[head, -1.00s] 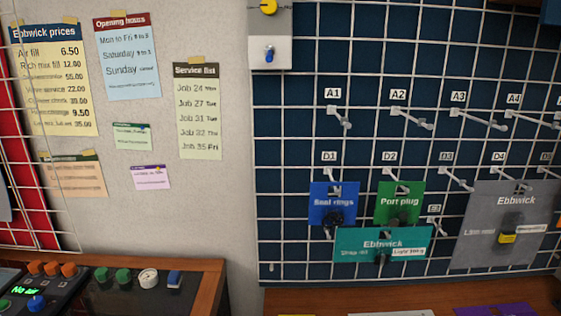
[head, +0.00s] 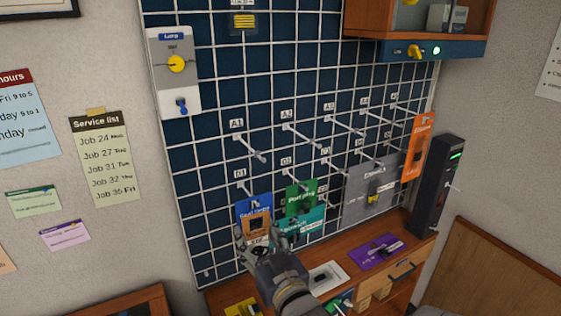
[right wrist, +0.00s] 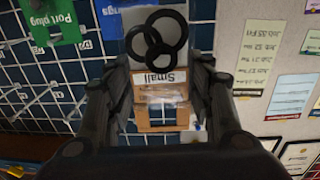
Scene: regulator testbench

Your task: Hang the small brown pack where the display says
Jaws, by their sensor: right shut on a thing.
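My right gripper (head: 257,246) is in the lower middle of the head view, in front of the lower left of the wire grid. It is shut on the small brown pack (head: 256,222), which overlaps the blue Seal rings pack (head: 246,203) in this view. In the right wrist view the brown pack (right wrist: 150,116) shows upside down between the fingers (right wrist: 157,100), with "Small" on its label and black rings in a clear part. Hooks with labels A1 (head: 237,124) and D1 (head: 240,173) stand out from the grid. My left gripper is not in view.
Green Port plug (head: 301,195), teal (head: 312,222), grey (head: 357,190) and orange (head: 418,148) packs hang on the grid. A black upright unit (head: 432,190) with green lights stands right. A purple pack (head: 377,252) lies on the wooden bench. The upper-row hook at A1 looks empty.

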